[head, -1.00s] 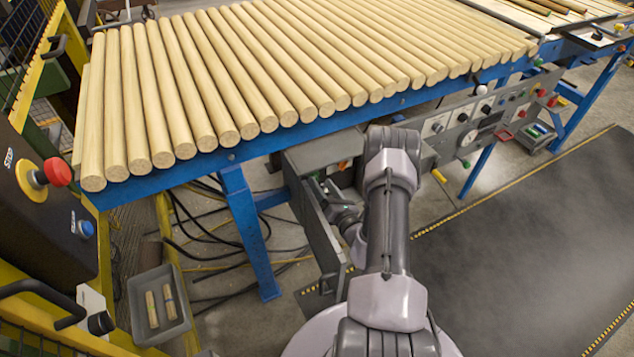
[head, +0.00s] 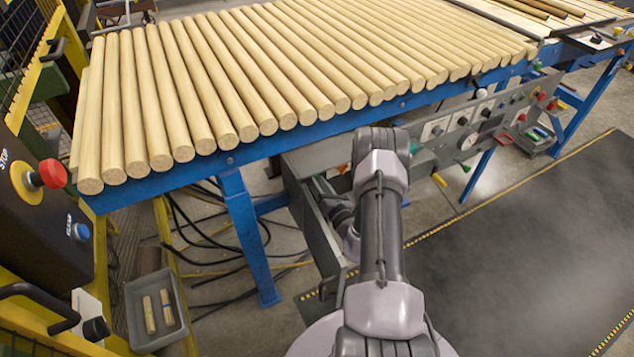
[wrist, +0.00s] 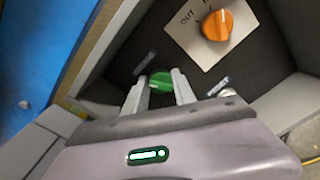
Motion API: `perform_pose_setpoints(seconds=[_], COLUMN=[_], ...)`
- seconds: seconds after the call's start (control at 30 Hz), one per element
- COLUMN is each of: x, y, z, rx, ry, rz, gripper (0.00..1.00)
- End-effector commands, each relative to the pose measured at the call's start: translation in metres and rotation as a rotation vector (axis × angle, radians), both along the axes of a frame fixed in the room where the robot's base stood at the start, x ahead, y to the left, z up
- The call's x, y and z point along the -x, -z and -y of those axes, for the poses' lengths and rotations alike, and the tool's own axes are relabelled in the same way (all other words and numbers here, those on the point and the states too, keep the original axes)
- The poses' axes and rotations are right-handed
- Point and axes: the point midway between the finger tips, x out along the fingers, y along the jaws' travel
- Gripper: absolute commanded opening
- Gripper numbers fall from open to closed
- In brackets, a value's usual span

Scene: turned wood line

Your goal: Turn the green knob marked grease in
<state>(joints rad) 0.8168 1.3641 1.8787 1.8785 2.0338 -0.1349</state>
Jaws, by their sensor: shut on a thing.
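In the wrist view the green knob (wrist: 160,82) sits on a dark panel inside a grey recess. My gripper (wrist: 159,86) has one light finger on each side of it and is shut on it. Small dark labels are near the knob, but I cannot read them. An orange knob (wrist: 217,25) is on a pale plate (wrist: 186,38) beyond it, with the word OUT legible. In the head view my arm hides the gripper and the green knob.
Several pale wooden rods (head: 215,80) lie on the blue-framed table (head: 225,158) above. A grey control panel (head: 468,140) with several knobs is at the right. A red stop button (head: 52,173) is at left. The dark floor mat (head: 520,225) is clear.

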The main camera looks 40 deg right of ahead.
Motion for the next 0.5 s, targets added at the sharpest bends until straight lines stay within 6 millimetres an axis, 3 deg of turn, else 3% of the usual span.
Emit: perform_pose_setpoints(seconds=[0.27, 0.5], x=[0.0003, 0.0005], y=[0.0001, 0.0006], z=[0.0, 0.0004], rx=[-0.087, -0.275], ry=[-0.001, 0.0], rz=[0.02, 0.065], gripper=[0.0, 0.0])
